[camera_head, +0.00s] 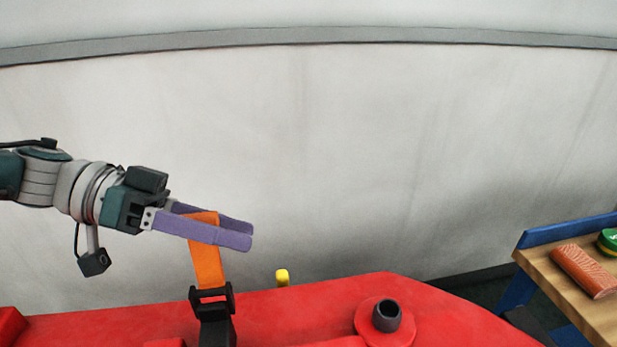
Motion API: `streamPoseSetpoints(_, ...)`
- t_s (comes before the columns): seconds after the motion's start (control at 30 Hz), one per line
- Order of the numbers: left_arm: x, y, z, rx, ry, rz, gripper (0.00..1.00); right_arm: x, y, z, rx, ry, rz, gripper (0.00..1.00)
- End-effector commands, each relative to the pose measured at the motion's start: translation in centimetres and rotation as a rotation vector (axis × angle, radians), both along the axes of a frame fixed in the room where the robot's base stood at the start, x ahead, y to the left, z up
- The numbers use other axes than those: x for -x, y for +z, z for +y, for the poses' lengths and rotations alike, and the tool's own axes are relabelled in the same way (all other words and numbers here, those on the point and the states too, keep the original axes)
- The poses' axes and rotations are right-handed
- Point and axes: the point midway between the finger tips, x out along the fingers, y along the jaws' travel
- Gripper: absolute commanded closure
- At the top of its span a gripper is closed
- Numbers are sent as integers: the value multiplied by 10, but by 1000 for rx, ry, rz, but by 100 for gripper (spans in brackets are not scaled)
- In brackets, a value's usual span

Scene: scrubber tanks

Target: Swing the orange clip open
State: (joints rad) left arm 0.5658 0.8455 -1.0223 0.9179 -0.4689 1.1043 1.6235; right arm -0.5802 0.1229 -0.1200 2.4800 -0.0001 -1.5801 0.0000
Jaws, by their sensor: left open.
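The orange clip (208,267) is a flat strap-like piece that rises from a black hinge bracket (212,302) on the red tank (290,312). It stands nearly upright with a slight lean to the left. My left gripper (250,234) comes in from the left with its purple fingers open around the upper end of the clip. One finger passes in front of the clip and the other lies behind it. Whether either finger touches the clip I cannot tell. My right gripper is not in view.
A round red fitting with a dark pipe stub (387,315) stands on the tank to the right. A wooden table (575,290) with a brown block (585,271) and a green item (608,241) is at far right.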

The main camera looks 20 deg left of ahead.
Motion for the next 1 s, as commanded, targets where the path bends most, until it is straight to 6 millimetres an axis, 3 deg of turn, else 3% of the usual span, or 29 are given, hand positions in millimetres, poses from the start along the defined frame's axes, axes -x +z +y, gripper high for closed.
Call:
streamPoseSetpoints(0.17,6,5,18,-2,3,0,43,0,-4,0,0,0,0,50)
streamPoseSetpoints(0.53,28,26,78,-2,2,1,43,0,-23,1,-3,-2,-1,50)
streamPoseSetpoints(1.0,32,33,88,-1,1,0,43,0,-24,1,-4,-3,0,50)
